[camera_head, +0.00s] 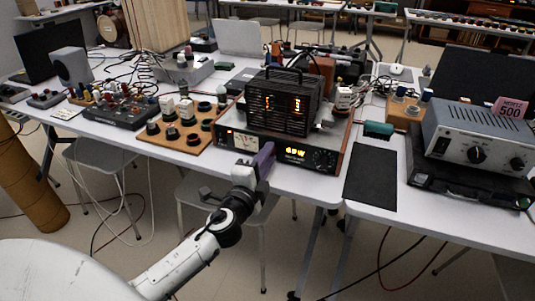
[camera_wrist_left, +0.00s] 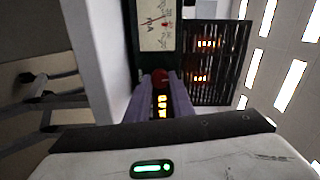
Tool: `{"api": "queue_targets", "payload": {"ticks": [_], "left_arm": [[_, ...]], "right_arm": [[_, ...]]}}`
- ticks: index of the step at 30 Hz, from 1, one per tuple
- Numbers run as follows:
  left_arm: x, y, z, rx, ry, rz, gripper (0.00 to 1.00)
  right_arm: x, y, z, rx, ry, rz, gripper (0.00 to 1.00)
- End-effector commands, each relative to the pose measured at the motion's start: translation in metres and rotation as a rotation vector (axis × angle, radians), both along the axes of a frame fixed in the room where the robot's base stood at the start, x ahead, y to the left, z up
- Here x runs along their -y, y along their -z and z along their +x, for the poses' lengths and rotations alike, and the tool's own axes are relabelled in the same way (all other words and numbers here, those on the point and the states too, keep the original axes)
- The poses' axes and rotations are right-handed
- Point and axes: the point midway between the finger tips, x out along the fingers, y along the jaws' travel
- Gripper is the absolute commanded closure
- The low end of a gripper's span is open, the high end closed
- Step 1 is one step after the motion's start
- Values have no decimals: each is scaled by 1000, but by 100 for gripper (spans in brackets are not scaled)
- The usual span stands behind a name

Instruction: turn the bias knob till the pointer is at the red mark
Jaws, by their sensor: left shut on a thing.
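The amplifier (camera_head: 345,140) has wooden sides, a dark front panel and a black cage (camera_head: 283,101) with glowing tubes on top. My left gripper (camera_head: 266,153) is at its front panel, between the meter and the lit yellow display (camera_head: 296,151). In the left wrist view, the purple fingers (camera_wrist_left: 159,82) are shut on a small reddish knob (camera_wrist_left: 159,77), which they mostly cover. A cream meter dial (camera_wrist_left: 153,25) shows beyond the fingertips; its pointer and red mark are too small to read surely. The meter also shows in the head view (camera_head: 244,141). My right gripper is out of view.
A wooden board with black knobs (camera_head: 180,128) stands left of the amplifier. A black mat (camera_head: 370,178) and a grey unit with a large dial (camera_head: 477,138) are to the right. The floor before the table is open, with stools and cables under it.

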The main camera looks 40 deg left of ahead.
Motion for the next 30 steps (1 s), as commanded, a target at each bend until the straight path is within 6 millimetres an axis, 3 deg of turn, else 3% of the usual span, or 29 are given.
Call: {"api": "queue_targets", "payload": {"ticks": [15, 30], "left_arm": [[0, 0, 0, -105, 1, 434, 100], [0, 1, 0, -147, 0, 606, 100]], "right_arm": [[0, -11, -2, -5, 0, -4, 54], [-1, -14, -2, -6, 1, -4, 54]]}}
